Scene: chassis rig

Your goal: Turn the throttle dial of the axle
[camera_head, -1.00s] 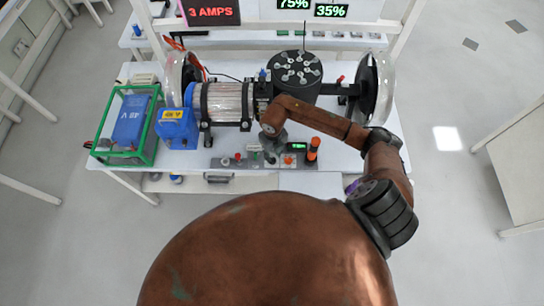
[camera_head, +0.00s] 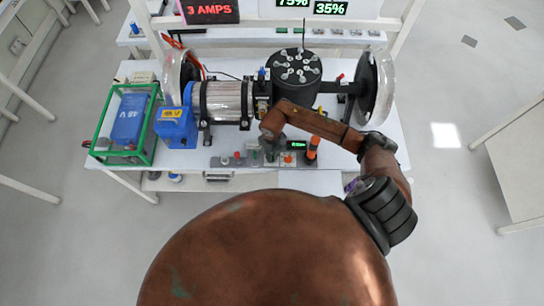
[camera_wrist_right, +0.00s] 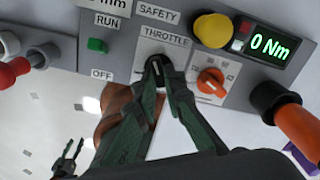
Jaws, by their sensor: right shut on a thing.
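The throttle dial (camera_wrist_right: 152,69) is a small black knob under the THROTTLE label on the grey control panel (camera_wrist_right: 130,62). In the right wrist view my right gripper (camera_wrist_right: 163,78) has its dark green fingers closed on the dial, one on each side. The fingertips cover much of the dial, so its exact setting is hard to tell. In the head view the right gripper (camera_head: 270,153) is small and partly hidden by my arm at the panel on the front of the axle bench.
An orange knob (camera_wrist_right: 211,82) and an orange-black handle (camera_wrist_right: 292,122) are close on the right. A yellow button (camera_wrist_right: 213,29), a green switch (camera_wrist_right: 97,45) and a red knob (camera_wrist_right: 12,72) are nearby. The display (camera_wrist_right: 270,45) reads 0 Nm. The axle motor (camera_head: 222,101) stands behind.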

